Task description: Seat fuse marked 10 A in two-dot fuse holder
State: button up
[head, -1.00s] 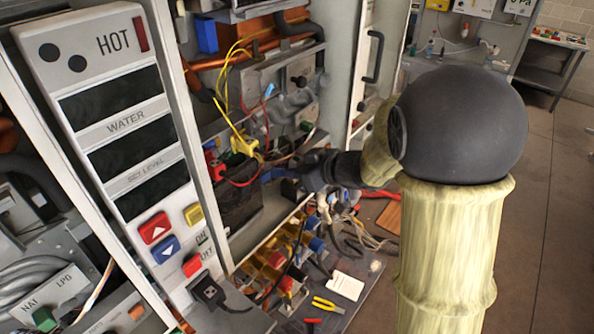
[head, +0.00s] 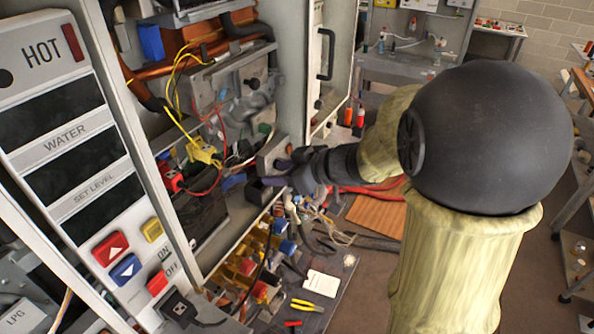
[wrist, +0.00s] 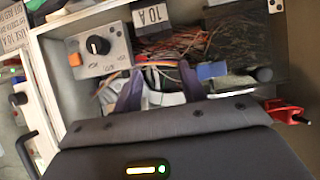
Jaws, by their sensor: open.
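In the wrist view my gripper (wrist: 158,73) is open. Its two purple fingers stand apart, with nothing held between them that I can make out. A grey piece marked 10 A (wrist: 152,15) lies just beyond the fingertips at the top; I cannot tell whether it is the fuse or a label. In the head view my gripper (head: 278,170) is at the lower right of the open heater cabinet, near a grey box (head: 271,152). I cannot make out a two-dot fuse holder in either view.
A knob panel with an orange button (wrist: 97,46) and a blue block (wrist: 212,71) flank the fingers. A yellow connector (head: 203,152) and loose wires hang inside the cabinet.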

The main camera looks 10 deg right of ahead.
jog(key=v, duration=0.4)
jog(key=shift+s+d+r, duration=0.15)
jog(key=shift+d, duration=0.05)
dwell(0.3)
jog(key=w+d+f+m+t+h+b, duration=0.2)
jog(key=d+f+m+t+h+b, duration=0.1)
jog(key=d+f+m+h, duration=0.5)
jog(key=s+f+m+g+h+b, duration=0.1)
jog(key=s+f+m+g+b, duration=0.1)
jog(key=s+f+g, duration=0.6)
jog(key=s+f, duration=0.3)
jog(key=s, duration=0.3)
jog(key=shift+s+a+f+h, duration=0.15)
jog(key=shift+a+f+h, duration=0.15)
jog(key=shift+a+f, duration=0.05)
